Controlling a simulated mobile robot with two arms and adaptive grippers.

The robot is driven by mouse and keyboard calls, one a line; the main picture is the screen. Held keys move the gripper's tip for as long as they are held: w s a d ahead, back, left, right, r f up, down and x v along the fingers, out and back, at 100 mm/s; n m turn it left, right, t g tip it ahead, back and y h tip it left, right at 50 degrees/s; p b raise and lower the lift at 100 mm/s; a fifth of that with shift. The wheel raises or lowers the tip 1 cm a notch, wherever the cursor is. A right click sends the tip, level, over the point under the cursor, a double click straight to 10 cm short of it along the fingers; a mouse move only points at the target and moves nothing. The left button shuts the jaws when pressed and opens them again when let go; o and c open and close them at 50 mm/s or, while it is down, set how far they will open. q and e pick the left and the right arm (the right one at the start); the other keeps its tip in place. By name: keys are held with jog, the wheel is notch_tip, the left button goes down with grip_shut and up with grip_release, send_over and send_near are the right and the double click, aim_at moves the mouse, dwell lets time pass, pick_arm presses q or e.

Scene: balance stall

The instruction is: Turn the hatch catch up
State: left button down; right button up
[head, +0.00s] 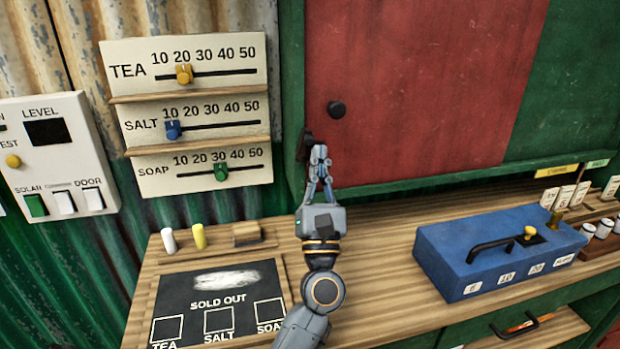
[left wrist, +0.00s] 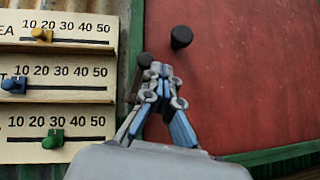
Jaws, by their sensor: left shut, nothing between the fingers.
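The red hatch (head: 400,90) is closed in its green frame, with a round black knob (head: 336,109) near its lower left. The dark hatch catch (head: 304,144) is at the hatch's left edge, below the knob, and is partly hidden by my left gripper. My left gripper (head: 319,153) is shut and empty, its fingertips pointing up right beside the catch. In the left wrist view the catch (left wrist: 145,60) shows just left of the fingertips (left wrist: 158,72); I cannot tell whether they touch. The knob (left wrist: 181,37) is above and to the right. My right gripper is not in view.
Slider boards for tea (head: 120,52), salt and soap hang left of the hatch. A switch panel (head: 45,150) is at far left. On the wooden counter are a sold-out chalkboard (head: 180,310) and a blue box (head: 455,270) with a black handle. Counter between them is partly under my arm.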

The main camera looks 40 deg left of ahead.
pick_arm(q)
jog(key=v, duration=1.1)
jog(key=shift+d+f, duration=0.3)
jog(key=shift+f, duration=0.1)
jog(key=shift+w, duration=0.1)
